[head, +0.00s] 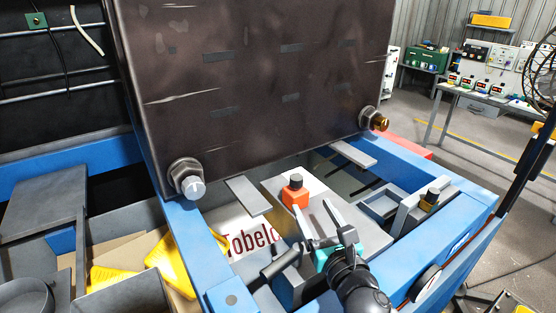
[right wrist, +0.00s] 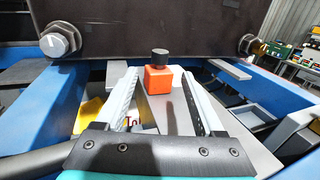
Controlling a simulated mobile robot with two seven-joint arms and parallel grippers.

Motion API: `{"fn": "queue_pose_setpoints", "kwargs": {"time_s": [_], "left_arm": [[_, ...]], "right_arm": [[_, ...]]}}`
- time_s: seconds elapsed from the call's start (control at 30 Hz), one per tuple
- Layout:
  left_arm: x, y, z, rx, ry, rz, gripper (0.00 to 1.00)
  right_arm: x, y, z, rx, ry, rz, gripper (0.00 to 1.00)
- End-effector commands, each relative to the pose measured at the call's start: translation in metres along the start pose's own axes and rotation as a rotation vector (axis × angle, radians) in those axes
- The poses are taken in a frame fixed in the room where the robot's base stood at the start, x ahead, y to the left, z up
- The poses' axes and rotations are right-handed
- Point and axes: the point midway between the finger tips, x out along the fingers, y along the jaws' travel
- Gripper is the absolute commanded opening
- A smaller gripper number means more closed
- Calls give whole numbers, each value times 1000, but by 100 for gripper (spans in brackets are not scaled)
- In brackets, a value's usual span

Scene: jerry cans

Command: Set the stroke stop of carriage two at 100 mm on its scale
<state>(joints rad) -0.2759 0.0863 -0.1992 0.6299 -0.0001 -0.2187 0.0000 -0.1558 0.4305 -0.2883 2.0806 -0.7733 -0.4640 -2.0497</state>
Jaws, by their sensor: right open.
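An orange block with a black knob on top (head: 295,192), which looks like a stroke stop, sits on a pale grey surface below the large dark plate. It also shows in the right wrist view (right wrist: 159,80). My right gripper (head: 314,208) is open and comes from the front. In the right wrist view its two fingers (right wrist: 158,98) reach forward on either side of the block, with gaps showing at both sides. Whether the block is fully between the tips I cannot tell. No scale marks or carriage number can be read. My left gripper is not in view.
The dark plate (head: 260,70) with large bolts (head: 187,180) hangs close above the block. Blue frame beams (head: 450,190) flank the work area. Yellow pieces (head: 172,265) lie in the left bin. A lettered white panel (head: 240,232) is left of the gripper.

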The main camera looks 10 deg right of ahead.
Motion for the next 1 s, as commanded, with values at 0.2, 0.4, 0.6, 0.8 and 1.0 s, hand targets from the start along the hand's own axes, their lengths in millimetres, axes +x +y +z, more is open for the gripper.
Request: {"fn": "queue_pose_setpoints", "kwargs": {"time_s": [0.2, 0.4, 0.6, 0.8, 1.0], "left_arm": [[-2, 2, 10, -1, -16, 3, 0], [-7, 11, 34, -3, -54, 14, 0], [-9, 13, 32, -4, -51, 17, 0], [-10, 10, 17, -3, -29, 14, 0], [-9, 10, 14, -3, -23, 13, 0]], "right_arm": [[8, 0, 0, 3, 0, -2, 70], [36, 0, 1, 4, -1, -2, 70], [68, 0, 1, 5, 0, -2, 70], [97, 0, 0, 5, 1, -3, 70], [125, 0, 0, 5, 1, -3, 70]]}}
